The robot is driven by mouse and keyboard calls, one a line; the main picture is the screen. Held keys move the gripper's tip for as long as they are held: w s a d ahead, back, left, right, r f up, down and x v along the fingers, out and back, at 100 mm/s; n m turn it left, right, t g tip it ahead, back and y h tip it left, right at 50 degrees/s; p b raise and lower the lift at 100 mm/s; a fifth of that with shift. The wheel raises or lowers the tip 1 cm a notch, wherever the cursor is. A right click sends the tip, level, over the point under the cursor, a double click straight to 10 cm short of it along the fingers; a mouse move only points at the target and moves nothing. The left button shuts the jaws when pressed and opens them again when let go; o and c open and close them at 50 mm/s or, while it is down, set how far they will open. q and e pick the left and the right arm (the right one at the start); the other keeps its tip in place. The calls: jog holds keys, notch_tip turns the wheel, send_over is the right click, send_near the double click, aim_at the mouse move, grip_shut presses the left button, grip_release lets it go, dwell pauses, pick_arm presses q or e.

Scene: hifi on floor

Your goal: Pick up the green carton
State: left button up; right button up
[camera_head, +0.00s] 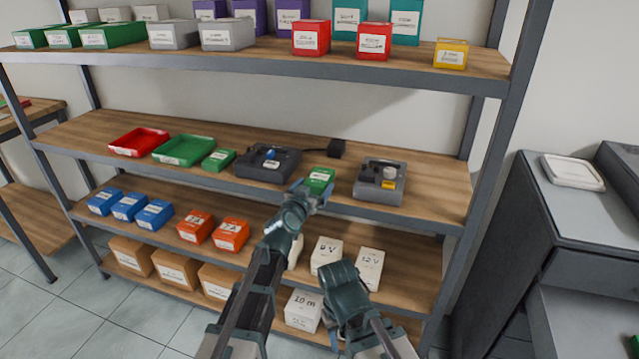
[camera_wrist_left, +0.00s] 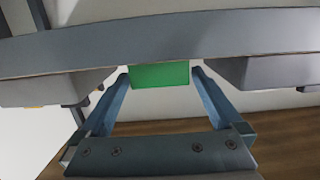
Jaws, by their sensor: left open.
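A small green carton (camera_head: 320,176) with a white label stands on the middle shelf (camera_head: 436,192), between two dark grey devices. My left gripper (camera_head: 309,188) is at its front in the head view. In the left wrist view the green carton (camera_wrist_left: 160,74) shows between the tips of the two open blue fingers of my left gripper (camera_wrist_left: 160,78). A gap shows at each side of it, so it is not clamped. A second green carton (camera_head: 218,159) stands farther left on the same shelf. My right arm shows at the lower middle, but its gripper fingers do not show.
Grey devices (camera_head: 267,163) and (camera_head: 380,182) stand close on either side. A red tray (camera_head: 139,141) and a green tray (camera_head: 183,150) are farther left. The upper shelf (camera_head: 270,58) overhangs with boxes. A dark cabinet (camera_head: 590,215) stands at right.

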aim_at(320, 176)
pick_arm(q)
jog(key=shift+r+x, duration=0.15)
jog(key=shift+x, duration=1.2)
jog(key=shift+r+x, duration=0.1)
jog(key=shift+x, duration=1.25)
jog(key=shift+s, duration=0.1)
jog(key=shift+c, duration=0.3)
jog(key=c, duration=1.2)
